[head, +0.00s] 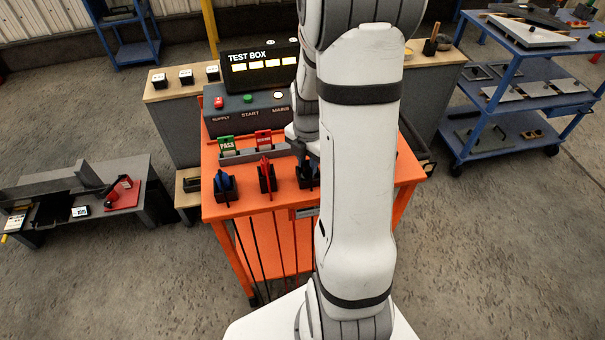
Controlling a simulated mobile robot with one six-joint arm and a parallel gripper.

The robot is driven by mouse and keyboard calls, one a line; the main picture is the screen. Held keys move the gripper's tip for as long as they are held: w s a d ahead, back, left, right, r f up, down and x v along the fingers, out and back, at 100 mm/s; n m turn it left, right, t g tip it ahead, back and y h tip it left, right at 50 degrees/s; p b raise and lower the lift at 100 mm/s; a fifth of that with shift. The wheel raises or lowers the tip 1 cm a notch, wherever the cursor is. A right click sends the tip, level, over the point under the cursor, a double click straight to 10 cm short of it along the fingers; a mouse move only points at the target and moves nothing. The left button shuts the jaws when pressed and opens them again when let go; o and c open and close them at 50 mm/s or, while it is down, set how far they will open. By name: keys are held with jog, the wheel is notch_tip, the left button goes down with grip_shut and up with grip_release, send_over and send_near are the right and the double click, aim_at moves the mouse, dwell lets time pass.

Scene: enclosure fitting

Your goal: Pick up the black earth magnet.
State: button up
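A row of small black holders stands along the front of the orange bench top (240,207). The left holder carries a blue-handled piece (222,181) and the middle one a red-handled piece (265,172). My wrist shows just above and behind this third piece. My gripper's fingertips cannot be made out behind my arm, so their opening and contact are unclear.
A grey test box (243,117) with buttons stands at the bench's back. Green PASS (227,144) and red (263,139) tags stand before it. Cables hang below the front edge. A low grey table (75,195) stands left, a blue shelf cart (530,85) right.

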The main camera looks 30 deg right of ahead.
grip_shut()
jog(key=shift+r, duration=0.1)
